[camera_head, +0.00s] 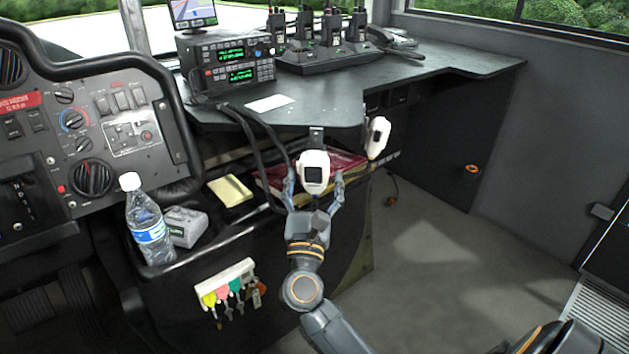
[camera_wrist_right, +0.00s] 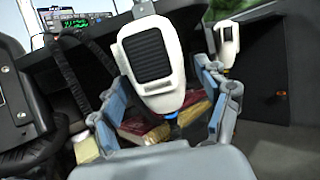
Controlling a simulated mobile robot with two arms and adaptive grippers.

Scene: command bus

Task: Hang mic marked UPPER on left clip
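A white handheld mic (camera_head: 314,185) with a dark grille hangs upright at the left clip (camera_head: 316,137) on the desk's front edge. It also shows large in the right wrist view (camera_wrist_right: 165,102). My right gripper (camera_head: 315,183) has its fingers spread on both sides of this mic, with gaps visible between them and the mic. A second white mic (camera_head: 378,138) hangs further right on the same edge; its clip is hidden. It also shows in the wrist view (camera_wrist_right: 227,42). I cannot read any UPPER marking. My left gripper is not in view.
Black cords (camera_head: 262,150) hang left of the mic. Red books (camera_head: 345,162) lie on a shelf behind my right gripper. A water bottle (camera_head: 147,225), yellow pad (camera_head: 230,190) and key rack (camera_head: 224,282) are at left. Radios (camera_head: 332,30) stand on the desk. Floor at right is clear.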

